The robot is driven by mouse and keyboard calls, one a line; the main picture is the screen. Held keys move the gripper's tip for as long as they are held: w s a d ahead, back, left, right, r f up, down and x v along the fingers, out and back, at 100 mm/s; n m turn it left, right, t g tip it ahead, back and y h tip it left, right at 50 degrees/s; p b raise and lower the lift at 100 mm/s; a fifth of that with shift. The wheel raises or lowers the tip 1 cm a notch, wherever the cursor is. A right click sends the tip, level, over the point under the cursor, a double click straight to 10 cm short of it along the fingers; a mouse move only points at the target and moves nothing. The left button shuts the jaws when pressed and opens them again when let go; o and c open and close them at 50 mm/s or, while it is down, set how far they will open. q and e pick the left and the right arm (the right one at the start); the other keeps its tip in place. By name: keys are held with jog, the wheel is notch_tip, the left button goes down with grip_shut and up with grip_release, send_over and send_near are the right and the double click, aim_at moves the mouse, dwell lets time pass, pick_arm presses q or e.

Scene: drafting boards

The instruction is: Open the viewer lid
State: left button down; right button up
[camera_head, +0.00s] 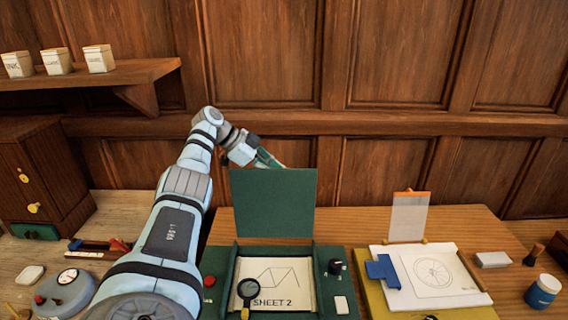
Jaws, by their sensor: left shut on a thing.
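The green viewer (238,252) sits on the table with its green lid (273,205) standing up, roughly vertical. A sheet marked "SHEET 2" (290,281) shows inside the viewer. My left gripper (270,160) is at the lid's upper left edge and shut on the lid; its fingertips are partly hidden behind the lid. My right gripper is not in view.
A magnifier (248,290) is at the viewer's left front. To the right are a drafting board (375,300) with a blue clip (382,270), an eraser-like block (493,259) and a blue jar (543,291). A shelf (120,75) with small boxes is at upper left.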

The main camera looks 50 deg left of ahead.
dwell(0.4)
pick_arm(q)
jog(key=c, duration=2)
grip_release()
jog(key=shift+o, duration=0.2)
jog(key=v, duration=0.7)
jog(key=shift+s+a+r, duration=0.15)
jog(key=shift+r, duration=0.05)
